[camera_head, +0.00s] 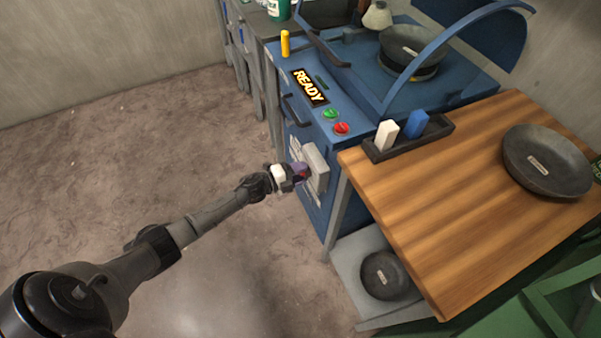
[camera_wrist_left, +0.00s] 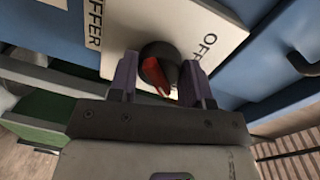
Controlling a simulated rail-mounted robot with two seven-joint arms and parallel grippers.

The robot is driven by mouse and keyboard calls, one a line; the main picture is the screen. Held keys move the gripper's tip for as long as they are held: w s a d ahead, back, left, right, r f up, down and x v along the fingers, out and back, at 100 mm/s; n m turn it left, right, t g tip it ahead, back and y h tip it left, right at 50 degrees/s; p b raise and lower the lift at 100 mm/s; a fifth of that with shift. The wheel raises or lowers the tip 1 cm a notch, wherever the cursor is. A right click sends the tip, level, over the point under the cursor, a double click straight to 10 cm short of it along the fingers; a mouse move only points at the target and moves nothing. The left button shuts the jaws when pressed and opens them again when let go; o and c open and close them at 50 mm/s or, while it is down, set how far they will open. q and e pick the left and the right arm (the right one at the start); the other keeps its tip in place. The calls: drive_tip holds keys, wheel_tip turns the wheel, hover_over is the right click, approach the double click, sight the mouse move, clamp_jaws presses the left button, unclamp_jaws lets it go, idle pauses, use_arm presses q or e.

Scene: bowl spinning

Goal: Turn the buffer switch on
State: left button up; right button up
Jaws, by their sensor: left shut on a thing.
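The buffer switch (camera_wrist_left: 158,68) is a dark round knob with a red pointer, mounted on a white plate (camera_wrist_left: 185,25) in the left wrist view. The plate's visible letters read "FFER" and "OFF". The red pointer slants down and to the right in that view. My left gripper (camera_wrist_left: 160,85) is shut on the knob, with one purple finger on each side of it. In the head view my left gripper (camera_head: 300,172) is at the grey switch box (camera_head: 317,162) on the blue machine's front, and it hides the knob. My right gripper is not in view.
The blue machine (camera_head: 375,95) shows a READY display (camera_head: 310,87), a green button (camera_head: 330,114) and a red button (camera_head: 341,129). A wooden table (camera_head: 440,200) with a dark bowl (camera_head: 545,160) stands to its right. The floor at left is clear.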

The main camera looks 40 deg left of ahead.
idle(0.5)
use_arm(q)
drive_tip(key=o, duration=0.9)
drive_tip(key=shift+s, duration=0.1)
drive_tip(key=p+v, duration=0.4)
drive_tip(key=v, duration=0.9)
drive_tip(key=shift+s+a+r, duration=0.1)
drive_tip(key=shift+s+a, duration=0.05)
drive_tip(key=shift+s, duration=0.2)
